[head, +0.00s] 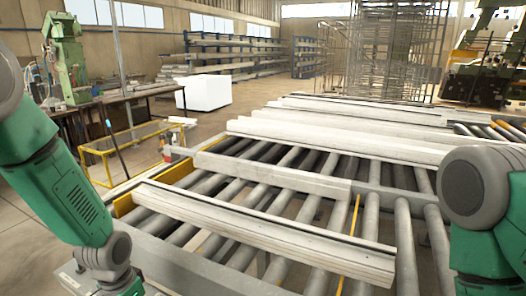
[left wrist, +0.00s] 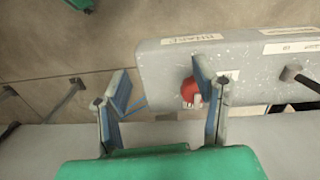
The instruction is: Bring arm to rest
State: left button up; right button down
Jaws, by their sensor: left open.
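My left arm (head: 60,185) comes in from the left in the head view and bends down at the lower left corner; its gripper cannot be made out there. In the left wrist view my left gripper (left wrist: 160,92) is open, its two blue-grey fingers wide apart with nothing held between them. Behind the right finger is a red round knob (left wrist: 188,92) on a speckled grey panel (left wrist: 160,62) with white labels. I cannot tell whether the finger touches the knob. My right arm (head: 480,190) shows at the right edge of the head view; its gripper is out of view.
A roller bench (head: 405,240) fills the middle, with a long pale profile (head: 260,232) lying across its front and several more behind. A green machine (head: 65,55) stands on a table at the left. A white box (head: 204,93) stands on the floor beyond.

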pick_arm(q)
jog(key=s+f+n, duration=0.1)
jog(key=s+f, duration=0.3)
jog(key=s, duration=0.5)
jog(key=s+f+n, duration=0.2)
jog(key=s+f, duration=0.1)
jog(key=s, duration=0.6)
jog(key=s+f+n, duration=0.1)
jog(key=s+f, duration=0.3)
jog(key=s, duration=0.5)
jog(key=w+d+f+m+b, duration=0.1)
jog(key=w+f+b, duration=0.2)
jog(key=f+b, duration=1.1)
jog(key=shift+d+f+t+y+b, duration=0.15)
jog(key=shift+d+t+y+b, duration=0.15)
jog(key=shift+b, duration=0.35)
